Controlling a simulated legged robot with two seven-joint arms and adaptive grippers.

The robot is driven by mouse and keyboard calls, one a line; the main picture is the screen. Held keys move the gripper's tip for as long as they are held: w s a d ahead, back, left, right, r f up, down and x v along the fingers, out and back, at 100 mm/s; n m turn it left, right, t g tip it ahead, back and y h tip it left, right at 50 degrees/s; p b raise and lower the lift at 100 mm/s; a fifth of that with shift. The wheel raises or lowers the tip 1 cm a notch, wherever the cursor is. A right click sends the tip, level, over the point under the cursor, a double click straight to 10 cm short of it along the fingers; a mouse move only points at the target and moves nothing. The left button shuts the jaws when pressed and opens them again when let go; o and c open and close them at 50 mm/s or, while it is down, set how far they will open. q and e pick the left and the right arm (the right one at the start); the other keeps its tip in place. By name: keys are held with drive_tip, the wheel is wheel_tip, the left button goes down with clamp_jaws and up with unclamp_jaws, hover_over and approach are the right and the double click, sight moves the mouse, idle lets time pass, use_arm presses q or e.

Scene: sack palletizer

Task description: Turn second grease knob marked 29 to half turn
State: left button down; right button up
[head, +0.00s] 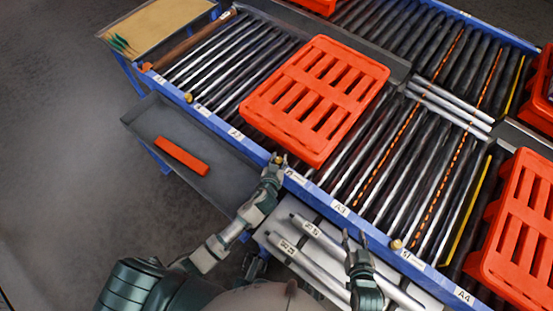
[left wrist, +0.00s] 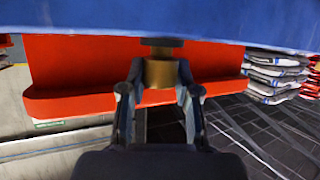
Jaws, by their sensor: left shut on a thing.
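A brass grease knob (left wrist: 161,72) sits under the blue rail (left wrist: 220,25) in the left wrist view, between the fingers of my left gripper (left wrist: 160,92). In the head view my left gripper (head: 276,163) is at the near edge of the blue conveyor rail, shut on this knob and largely hiding it. A small white label just right of it is too small to read, so I cannot confirm the 29. My right gripper (head: 355,238) is raised near the rail, its fingers apart and nothing between them.
Other brass knobs show along the rail, one to the left (head: 188,97) and one to the right (head: 396,244). A red pallet (head: 318,93) lies on the rollers. A grey tray (head: 143,118) holds a red bar (head: 181,156). Metal bars (head: 310,262) lie below the rail.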

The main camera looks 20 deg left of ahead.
use_arm(q)
drive_tip(key=shift+s+d+f, duration=0.1)
drive_tip(key=shift+d+f, duration=0.15)
drive_tip(key=shift+d, duration=0.05)
drive_tip(key=shift+a, duration=0.25)
drive_tip(key=shift+a+f, duration=0.15)
drive_tip(key=shift+a, duration=0.15)
drive_tip(key=shift+d, duration=0.4)
use_arm(e)
drive_tip(key=shift+s+d+f, duration=0.1)
drive_tip(key=shift+d+f, duration=0.1)
drive_tip(key=shift+d, duration=0.2)
drive_tip(key=shift+s+d+f, duration=0.1)
drive_tip(key=shift+d+f, duration=0.05)
drive_tip(key=shift+d, duration=0.25)
use_arm(q)
drive_tip(key=shift+a, duration=0.25)
use_arm(e)
drive_tip(key=shift+w+a+r, duration=0.1)
drive_tip(key=shift+a, duration=0.1)
use_arm(q)
drive_tip(key=shift+d, duration=0.1)
use_arm(e)
drive_tip(key=shift+w+d, duration=0.1)
drive_tip(key=shift+d, duration=0.05)
